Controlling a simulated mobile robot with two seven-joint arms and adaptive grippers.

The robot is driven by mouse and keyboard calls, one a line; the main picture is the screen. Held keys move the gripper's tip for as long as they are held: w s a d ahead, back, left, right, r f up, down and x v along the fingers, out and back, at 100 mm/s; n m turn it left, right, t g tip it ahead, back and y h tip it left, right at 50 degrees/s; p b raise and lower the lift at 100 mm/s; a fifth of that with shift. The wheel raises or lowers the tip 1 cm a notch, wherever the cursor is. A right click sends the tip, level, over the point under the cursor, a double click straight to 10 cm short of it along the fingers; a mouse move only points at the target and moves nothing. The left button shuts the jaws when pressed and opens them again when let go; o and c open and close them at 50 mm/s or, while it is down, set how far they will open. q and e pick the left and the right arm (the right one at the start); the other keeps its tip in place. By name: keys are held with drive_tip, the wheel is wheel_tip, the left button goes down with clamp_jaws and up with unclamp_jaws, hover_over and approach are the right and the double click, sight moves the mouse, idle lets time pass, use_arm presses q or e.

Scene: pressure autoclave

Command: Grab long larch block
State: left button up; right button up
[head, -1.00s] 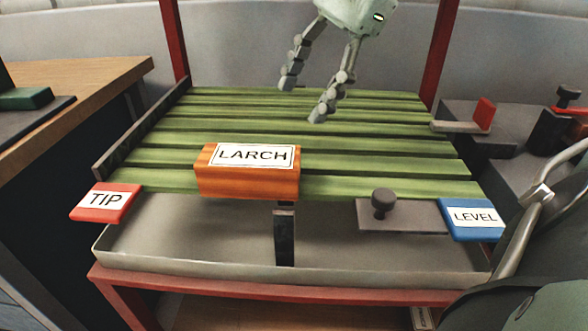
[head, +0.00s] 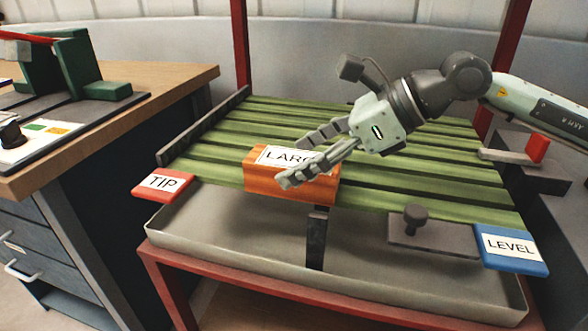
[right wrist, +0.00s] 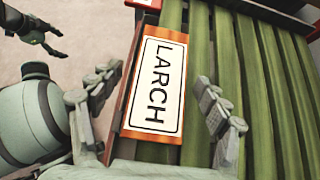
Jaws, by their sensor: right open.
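The long larch block (head: 262,183) is an orange wooden block with a white LARCH label. It lies on the green slatted rack (head: 420,172) near its front edge. My right gripper (head: 298,156) is open, and its fingers partly hide the label in the head view. In the right wrist view, the block (right wrist: 157,85) lies between the two spread fingers of the right gripper (right wrist: 160,112), with a gap visible on the right side. I cannot tell whether a finger touches it. In the right wrist view my left gripper (right wrist: 38,32) shows at the upper left, away from the block.
A red TIP tab (head: 162,183) sits at the rack's left front and a blue LEVEL tab (head: 511,247) at its right front. A grey tray (head: 240,245) lies under the rack. Red posts (head: 240,45) rise behind. A wooden bench (head: 180,83) stands at left.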

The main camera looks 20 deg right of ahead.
drive_tip(key=shift+x, duration=0.85)
drive_tip(key=c, duration=1.5)
drive_tip(key=shift+r, duration=0.1)
